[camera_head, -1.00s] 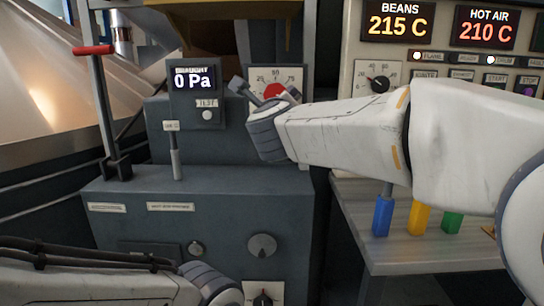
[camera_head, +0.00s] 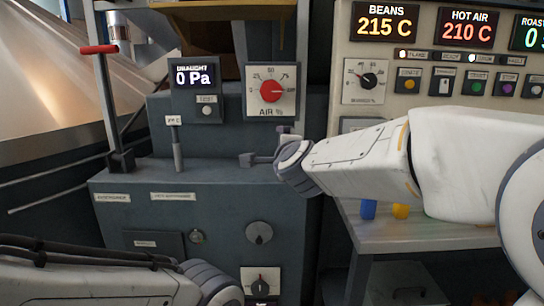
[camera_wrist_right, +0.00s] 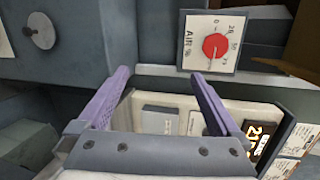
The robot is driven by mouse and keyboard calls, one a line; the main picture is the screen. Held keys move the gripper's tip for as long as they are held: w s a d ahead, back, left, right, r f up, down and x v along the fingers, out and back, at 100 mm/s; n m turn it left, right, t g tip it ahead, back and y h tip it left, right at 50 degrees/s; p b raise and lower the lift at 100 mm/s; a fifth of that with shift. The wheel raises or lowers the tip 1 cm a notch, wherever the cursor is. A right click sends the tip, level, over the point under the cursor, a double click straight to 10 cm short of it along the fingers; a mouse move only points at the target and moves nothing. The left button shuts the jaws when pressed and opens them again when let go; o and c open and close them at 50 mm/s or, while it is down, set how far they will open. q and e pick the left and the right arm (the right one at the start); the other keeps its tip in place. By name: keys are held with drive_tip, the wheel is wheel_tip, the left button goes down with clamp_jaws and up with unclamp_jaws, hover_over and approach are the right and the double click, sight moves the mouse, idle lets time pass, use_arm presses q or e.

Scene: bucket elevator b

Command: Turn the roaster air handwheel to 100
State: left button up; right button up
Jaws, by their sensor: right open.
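The roaster air handwheel is a red round knob (camera_head: 271,91) on a white dial plate (camera_head: 285,111) marked AIR %, on the dark grey machine. Its pointer seems to lie toward the right side of the scale, but the exact reading is too small to tell. The knob also shows in the right wrist view (camera_wrist_right: 215,45), beyond the fingers. My right gripper (camera_head: 258,158) is below the dial, apart from the knob. In the right wrist view its purple fingers (camera_wrist_right: 160,75) are spread with nothing between them. My left forearm shows at lower left; its fingers are out of view.
A draught display (camera_head: 193,77) reads 0 Pa, left of the dial. A red-handled lever (camera_head: 96,50) and a short grey lever (camera_head: 176,148) stand farther left. A control panel (camera_head: 410,62) is at right, above a grey bench (camera_head: 400,235) with coloured blocks. A round knob (camera_head: 259,233) sits lower.

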drive_tip(key=s+d+f+n+g, duration=0.2)
drive_tip(key=s+d+f+n, duration=0.15)
drive_tip(key=f, duration=0.35)
drive_tip(key=s+d+f+n+g, duration=0.2)
drive_tip(key=s+f+n+g, duration=0.15)
drive_tip(key=f, duration=0.25)
drive_tip(key=s+d+f+n+g, duration=0.1)
drive_tip(key=s+d+f+n, duration=0.2)
drive_tip(key=f, duration=0.4)
drive_tip(key=s+d+f+n+g+h, duration=0.2)
drive_tip(key=s+d+f+n+g, duration=0.5)
drive_tip(key=s+f, duration=0.55)
drive_tip(key=s+a+r+n+g, duration=0.1)
drive_tip(key=s+a+r+n, duration=0.3)
drive_tip(key=s+a, duration=0.25)
drive_tip(key=s+a+r+n+g, duration=0.1)
drive_tip(key=s+a+r+n, duration=0.3)
drive_tip(key=s+a, duration=0.3)
wheel_tip(320, 180, up, 20)
drive_tip(key=s+p, duration=0.2)
drive_tip(key=p, duration=1.8)
drive_tip(key=shift+d+r+y+p, duration=0.15)
drive_tip(key=shift+d+y+p, duration=0.2)
drive_tip(key=shift+d+y, duration=0.1)
